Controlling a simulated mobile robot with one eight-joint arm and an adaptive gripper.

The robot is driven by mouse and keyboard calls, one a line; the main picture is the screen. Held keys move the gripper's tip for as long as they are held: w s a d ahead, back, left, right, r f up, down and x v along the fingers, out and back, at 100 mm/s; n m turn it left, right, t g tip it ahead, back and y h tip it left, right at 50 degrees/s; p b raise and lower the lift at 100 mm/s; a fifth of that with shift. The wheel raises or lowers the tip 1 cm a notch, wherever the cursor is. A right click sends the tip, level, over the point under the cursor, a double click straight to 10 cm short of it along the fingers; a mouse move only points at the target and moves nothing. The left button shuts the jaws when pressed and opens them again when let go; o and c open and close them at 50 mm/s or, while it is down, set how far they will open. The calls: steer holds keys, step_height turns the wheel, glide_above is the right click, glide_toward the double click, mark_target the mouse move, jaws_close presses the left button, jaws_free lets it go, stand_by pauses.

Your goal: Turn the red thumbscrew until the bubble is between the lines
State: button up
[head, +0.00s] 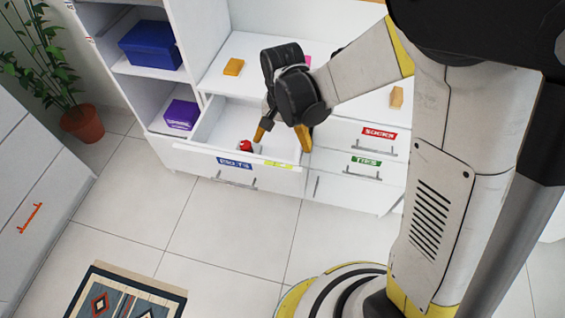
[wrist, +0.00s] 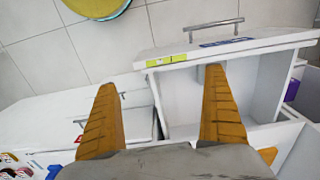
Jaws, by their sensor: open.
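A small red knob (head: 245,146), which looks like the thumbscrew, shows in the head view at the front of the pulled-out drawer, just left of my gripper's left finger. I cannot make it out in the wrist view; a finger may hide it. A yellow-green strip (head: 279,165), which looks like the level, is on the drawer front; it also shows in the wrist view (wrist: 166,60). Its bubble and lines are too small to read. My gripper (head: 282,139) is open and empty above the drawer, its orange fingers wide apart. They also show in the wrist view (wrist: 160,80).
The open drawer (head: 195,151) has a blue label (head: 234,163) on its front. Closed drawers with red (head: 380,132) and green (head: 366,161) labels are to the right. Blue (head: 150,45) and purple (head: 181,114) boxes fill left shelves.

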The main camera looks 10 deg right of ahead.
steer(key=s+d+r+n+t+p, duration=0.1)
steer(key=s+d+r+p, duration=0.15)
steer(key=r, duration=0.55)
steer(key=s+d+r+n+t+p, duration=0.15)
steer(key=d+r, duration=0.25)
steer(key=r, duration=0.5)
steer(key=s+d+r+n+t+b, duration=0.1)
steer(key=s+d+r+t, duration=0.2)
steer(key=s+d, duration=0.4)
steer(key=shift+s+r+t, duration=0.4)
steer(key=shift+s+t, duration=0.05)
steer(key=shift+t, duration=0.4)
steer(key=shift+n, duration=0.25)
